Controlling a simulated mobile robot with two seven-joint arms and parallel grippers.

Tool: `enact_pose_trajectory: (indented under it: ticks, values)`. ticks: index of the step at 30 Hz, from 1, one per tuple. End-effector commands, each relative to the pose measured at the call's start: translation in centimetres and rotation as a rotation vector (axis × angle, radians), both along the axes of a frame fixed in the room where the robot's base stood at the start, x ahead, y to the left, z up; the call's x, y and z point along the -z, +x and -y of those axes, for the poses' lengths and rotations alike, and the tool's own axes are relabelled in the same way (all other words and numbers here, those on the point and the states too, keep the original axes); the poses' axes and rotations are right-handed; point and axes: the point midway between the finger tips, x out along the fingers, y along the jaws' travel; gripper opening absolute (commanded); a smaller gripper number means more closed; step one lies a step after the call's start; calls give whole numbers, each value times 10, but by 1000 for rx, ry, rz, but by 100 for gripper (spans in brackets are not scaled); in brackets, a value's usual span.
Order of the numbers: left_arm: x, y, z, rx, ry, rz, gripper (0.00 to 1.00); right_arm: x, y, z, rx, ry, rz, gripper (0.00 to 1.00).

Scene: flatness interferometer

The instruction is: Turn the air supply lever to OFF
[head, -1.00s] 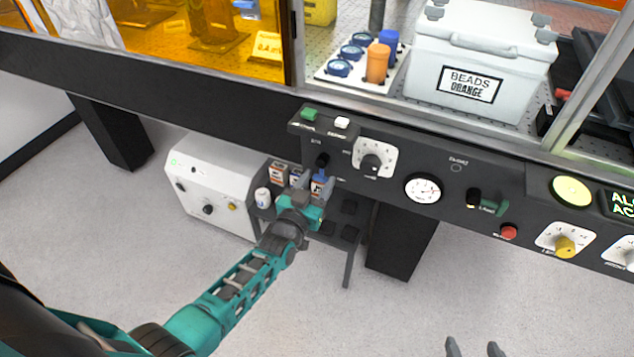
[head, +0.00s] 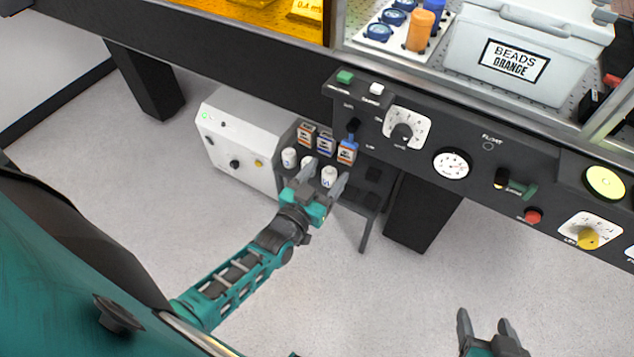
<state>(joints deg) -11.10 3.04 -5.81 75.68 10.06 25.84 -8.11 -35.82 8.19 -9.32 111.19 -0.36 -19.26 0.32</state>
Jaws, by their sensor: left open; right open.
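Two levers show on the dark front panel (head: 455,195); their labels are too small to read, so I cannot tell by text which is the air supply lever. One has a black pivot and a blue handle (head: 349,141) pointing down, at the panel's left end. The other has a black pivot and a green handle (head: 521,189) pointing right, beside the pressure gauge. My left gripper (head: 322,178) is open and empty, below and left of the blue handle and apart from it. My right gripper (head: 486,324) is open and empty at the bottom edge, well below the panel.
A low dark shelf (head: 361,197) with small boxes and white bottles (head: 329,176) lies under the panel's left end. A white cabinet (head: 236,140) stands left of it. The panel also carries a selector dial (head: 402,132), a red button (head: 533,216) and a yellow knob (head: 588,238).

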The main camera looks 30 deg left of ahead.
Motion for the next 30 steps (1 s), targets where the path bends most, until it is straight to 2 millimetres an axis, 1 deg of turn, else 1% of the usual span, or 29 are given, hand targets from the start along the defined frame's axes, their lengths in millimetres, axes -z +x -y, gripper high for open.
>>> enact_pose_trajectory:
  ticks: [1,3,6,9,26,29,30]
  values:
    - [0,-10,-1,0,1,-2,68,-2,0,0,0,0,0,68]
    - [0,-20,-1,0,1,-2,68,-2,0,0,0,0,0,68]
    - [0,-29,-1,0,2,0,68,-2,0,0,0,0,0,68]
    - [0,-34,-2,0,2,0,68,-3,0,0,0,0,0,68]
    - [0,-36,-1,1,1,-1,68,-2,0,0,1,1,0,68]
    - [1,-40,2,17,4,-30,68,-2,0,0,1,1,0,68]
    - [3,-44,4,29,6,-59,68,-2,0,0,1,1,0,68]
